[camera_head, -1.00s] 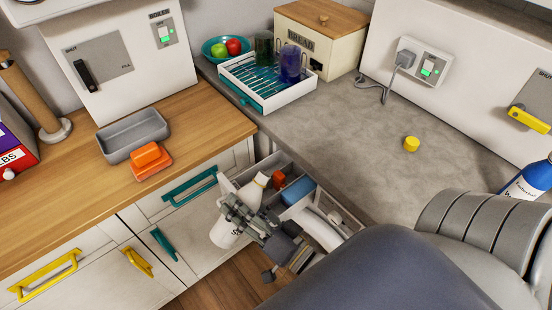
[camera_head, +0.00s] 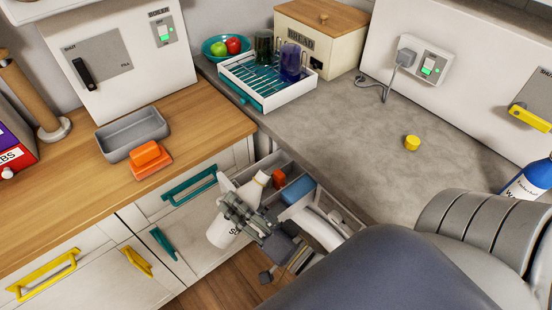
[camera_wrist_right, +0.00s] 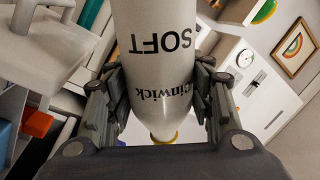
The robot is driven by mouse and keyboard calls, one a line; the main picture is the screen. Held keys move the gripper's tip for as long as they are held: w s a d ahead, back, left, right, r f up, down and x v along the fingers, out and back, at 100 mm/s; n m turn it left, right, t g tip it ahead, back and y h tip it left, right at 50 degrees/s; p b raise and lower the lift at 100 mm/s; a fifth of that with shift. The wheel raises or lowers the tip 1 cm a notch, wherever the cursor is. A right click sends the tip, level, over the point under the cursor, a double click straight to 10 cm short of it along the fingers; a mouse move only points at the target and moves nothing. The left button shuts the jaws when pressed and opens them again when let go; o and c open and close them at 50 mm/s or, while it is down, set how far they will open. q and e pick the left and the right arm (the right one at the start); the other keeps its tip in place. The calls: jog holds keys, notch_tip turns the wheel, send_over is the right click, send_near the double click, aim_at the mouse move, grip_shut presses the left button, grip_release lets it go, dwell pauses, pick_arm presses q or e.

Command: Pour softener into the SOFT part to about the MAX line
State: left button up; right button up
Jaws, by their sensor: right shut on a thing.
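My right gripper (camera_head: 243,212) is shut on a white softener bottle (camera_head: 222,232), with a finger on each side of its body. The bottle is tilted, its neck up and to the right, near the open drawer (camera_head: 228,186). In the right wrist view, the bottle (camera_wrist_right: 160,75) shows upside-down "SOFT" lettering and a yellow ring at its narrow end; the gripper (camera_wrist_right: 160,105) grips it there too. The drawer has compartments, with an orange part (camera_head: 278,178) and a blue part (camera_head: 298,190). The SOFT part's marking, MAX line and any liquid cannot be made out. My left gripper is out of view.
A yellow cap (camera_head: 411,142) lies on the grey worktop (camera_head: 370,160). A blue bottle (camera_head: 530,182) stands at the right edge. A dish rack (camera_head: 265,92) and bread bin (camera_head: 318,50) stand at the back. My arm covers the lower right.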

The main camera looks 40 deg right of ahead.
jog(key=shift+a+r+m, duration=0.1)
jog(key=shift+r+m, duration=0.05)
jog(key=shift+m, duration=0.15)
jog(key=shift+a+f+m+h+b, duration=0.15)
jog(key=shift+f+m+b, duration=0.35)
jog(key=shift+b, duration=0.4)
jog(key=shift+a+f+m+h+b, duration=0.15)
jog(key=shift+f+m+b, duration=0.35)
jog(key=shift+b, duration=0.4)
dwell(0.8)
jog(key=shift+a+r+m+t, duration=0.1)
jog(key=shift+r+m+t, duration=0.2)
jog(key=shift+r+m, duration=0.6)
dwell(1.4)
jog(key=shift+d+f+m+h+p, duration=0.1)
jog(key=shift+d+m+h+p, duration=0.15)
jog(key=shift+m, duration=0.4)
jog(key=shift+d+f+m+h+p, duration=0.1)
jog(key=shift+d+m+h, duration=0.15)
jog(key=shift+m, duration=0.4)
dwell(1.5)
